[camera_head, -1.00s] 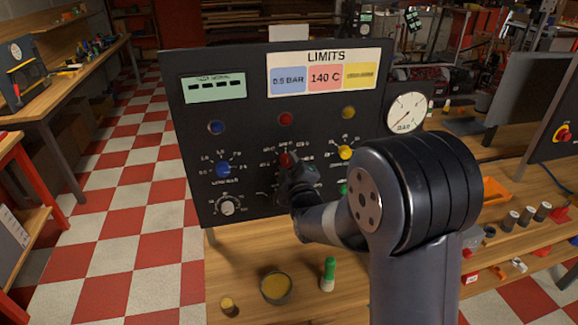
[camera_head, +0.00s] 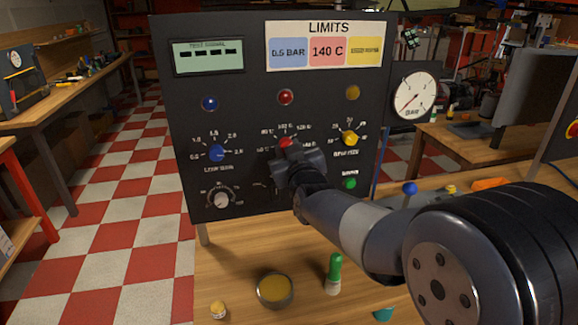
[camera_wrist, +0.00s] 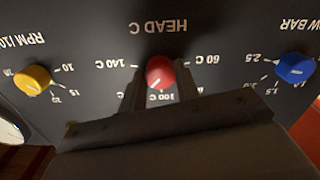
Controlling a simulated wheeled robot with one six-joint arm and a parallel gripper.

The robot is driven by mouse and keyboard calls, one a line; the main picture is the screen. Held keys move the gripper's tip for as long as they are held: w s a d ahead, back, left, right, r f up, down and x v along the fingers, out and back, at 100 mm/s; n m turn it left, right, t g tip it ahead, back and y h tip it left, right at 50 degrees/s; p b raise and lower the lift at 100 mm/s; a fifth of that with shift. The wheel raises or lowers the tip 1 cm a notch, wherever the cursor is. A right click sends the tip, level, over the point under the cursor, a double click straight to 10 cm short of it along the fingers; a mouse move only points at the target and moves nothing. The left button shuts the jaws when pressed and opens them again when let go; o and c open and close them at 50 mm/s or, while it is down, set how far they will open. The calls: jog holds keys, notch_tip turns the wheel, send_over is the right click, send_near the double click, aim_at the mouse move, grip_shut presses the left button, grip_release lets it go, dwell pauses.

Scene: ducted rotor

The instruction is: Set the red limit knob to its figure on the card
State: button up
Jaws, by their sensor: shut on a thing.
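The red limit knob (camera_head: 286,142) is on the dark panel (camera_head: 180,110), in the middle of the dial row. My gripper (camera_head: 292,158) reaches it from the front and hides its lower part. The wrist view is upside down and shows the red knob (camera_wrist: 160,70) between my fingers, with my gripper (camera_wrist: 160,88) shut on it. Its white mark points down-left there, near 100 C on the 120 side; the exact setting is unclear. 140 C is at left, 60 C at right. The LIMITS card (camera_head: 327,30) reads 140 C on its red patch.
A blue knob (camera_head: 216,153) and a yellow knob (camera_head: 349,138) flank the red one. A grey knob (camera_head: 221,199) and a green button (camera_head: 349,183) are below. A bowl (camera_head: 275,291) and a green-topped bottle (camera_head: 334,273) stand on the bench.

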jog(key=m+b, duration=0.9)
jog(key=m, duration=0.2)
jog(key=shift+b, duration=0.4)
jog(key=shift+m, duration=0.4)
jog(key=o, duration=1)
jog(key=shift+c, duration=0.2)
jog(key=shift+s, duration=0.1)
jog(key=v, duration=1)
jog(key=shift+s+p, duration=0.3)
jog(key=shift+p, duration=0.05)
jog(key=x, duration=1)
jog(key=shift+w+b, duration=0.4)
jog(key=shift+s, duration=0.15)
